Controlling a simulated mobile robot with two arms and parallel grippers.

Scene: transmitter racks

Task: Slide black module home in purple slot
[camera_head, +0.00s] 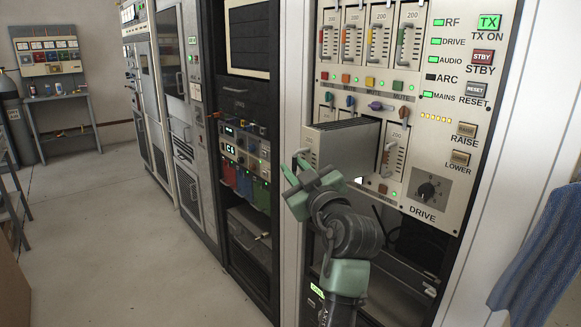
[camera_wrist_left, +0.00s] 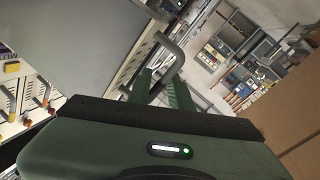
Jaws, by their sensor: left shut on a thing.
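The module (camera_head: 338,148) is a box with a dark finned top and grey sides. It sticks far out of the lower row of the rack panel, in line with the purple knob (camera_head: 376,106) above it. My left gripper (camera_head: 303,172) is shut on the handle at the module's front. In the left wrist view the grey handle (camera_wrist_left: 172,48) runs between the green fingers, and the module's grey side (camera_wrist_left: 85,40) fills the upper left. The slot mouth is hidden behind the module. My right gripper is not in view.
A neighbouring module (camera_head: 394,150) sits flush to the right. Upper modules (camera_head: 378,40) fill the row above. A dark open bay (camera_head: 405,240) lies below. The floor (camera_head: 110,230) at left is clear.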

